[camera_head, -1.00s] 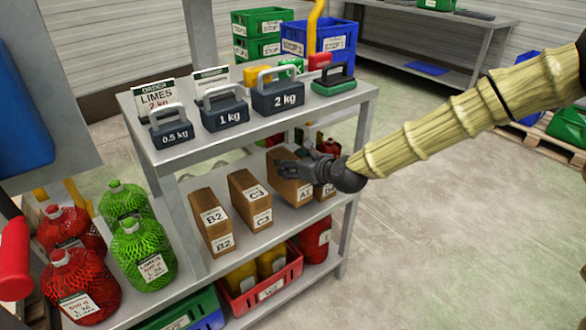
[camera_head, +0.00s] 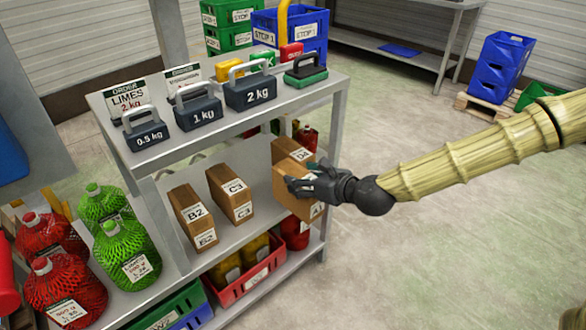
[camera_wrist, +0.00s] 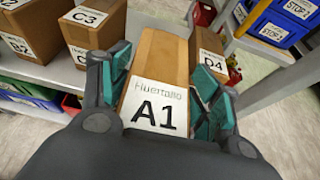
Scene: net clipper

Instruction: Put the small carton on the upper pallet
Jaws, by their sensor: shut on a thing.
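My gripper (camera_head: 312,186) is shut on a brown carton labelled A1 (camera_head: 287,190) at the front edge of the weighing stand's middle shelf. In the wrist view, the A1 carton (camera_wrist: 160,85) lies between my teal-padded fingers (camera_wrist: 160,92). I cannot tell whether it still touches the shelf. The D4 carton (camera_head: 291,147) stands just behind it, partly hidden. The C3 carton (camera_head: 231,194) and B2 carton (camera_head: 193,216) stand to the left. A wooden pallet (camera_head: 466,104) lies on the floor at the back right, under blue crates. I cannot tell which pallet is the upper one.
Weights, such as the 2 kg one (camera_head: 250,92), stand on the top shelf above the cartons. Red and green net bags (camera_head: 127,255) stand at the left. A red crate (camera_head: 255,283) sits below. The floor to the right is clear.

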